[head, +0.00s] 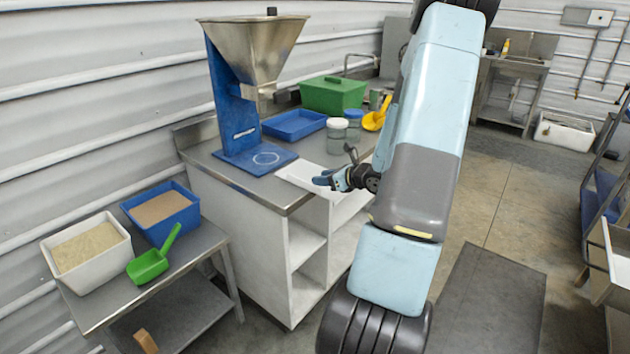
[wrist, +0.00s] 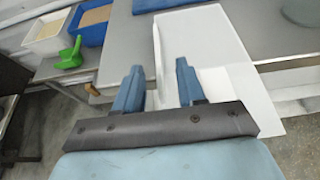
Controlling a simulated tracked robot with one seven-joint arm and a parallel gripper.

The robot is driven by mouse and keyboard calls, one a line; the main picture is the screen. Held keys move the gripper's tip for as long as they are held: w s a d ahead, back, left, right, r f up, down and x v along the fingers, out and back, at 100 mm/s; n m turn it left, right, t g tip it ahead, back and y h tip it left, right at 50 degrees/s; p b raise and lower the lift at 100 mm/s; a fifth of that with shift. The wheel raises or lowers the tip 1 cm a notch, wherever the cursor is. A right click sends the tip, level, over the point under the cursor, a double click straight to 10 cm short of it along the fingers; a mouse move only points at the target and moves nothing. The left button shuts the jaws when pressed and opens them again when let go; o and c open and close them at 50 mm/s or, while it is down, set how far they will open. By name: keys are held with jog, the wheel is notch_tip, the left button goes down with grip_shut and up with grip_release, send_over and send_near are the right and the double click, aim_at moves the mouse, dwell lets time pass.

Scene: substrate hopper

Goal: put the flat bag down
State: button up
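The flat white bag (head: 299,178) lies at the front edge of the steel counter, right of the hopper's blue base, in the head view. In the wrist view the flat bag (wrist: 215,40) is a pale sheet reaching across the counter's edge. A narrow pale strip at its left edge runs down between my fingers. My gripper (head: 325,181) is at the bag's right end, low over the counter's edge. In the wrist view my gripper (wrist: 157,75) has its two blue fingers clearly apart. I cannot tell whether either finger touches the bag.
The metal hopper (head: 255,45) stands on its blue base. A blue tray (head: 294,125), lidded jars (head: 337,130), a green box (head: 332,95) and a yellow scoop (head: 375,118) stand behind. A low side table (head: 205,240) holds two filled bins and a green scoop (head: 150,263).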

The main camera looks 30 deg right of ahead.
aim_at(306, 182)
jog(key=shift+x, duration=1.25)
jog(key=shift+s+f+x, duration=0.1)
jog(key=shift+f+x, duration=0.05)
jog(key=shift+x, duration=0.75)
jog(key=shift+s+f+x, duration=0.1)
jog(key=shift+f+x, duration=0.05)
jog(key=shift+x, duration=0.75)
jog(key=shift+s+f+x, duration=0.1)
jog(key=shift+f+x, duration=0.1)
jog(key=shift+x, duration=0.65)
jog(key=shift+a, duration=0.2)
grip_shut()
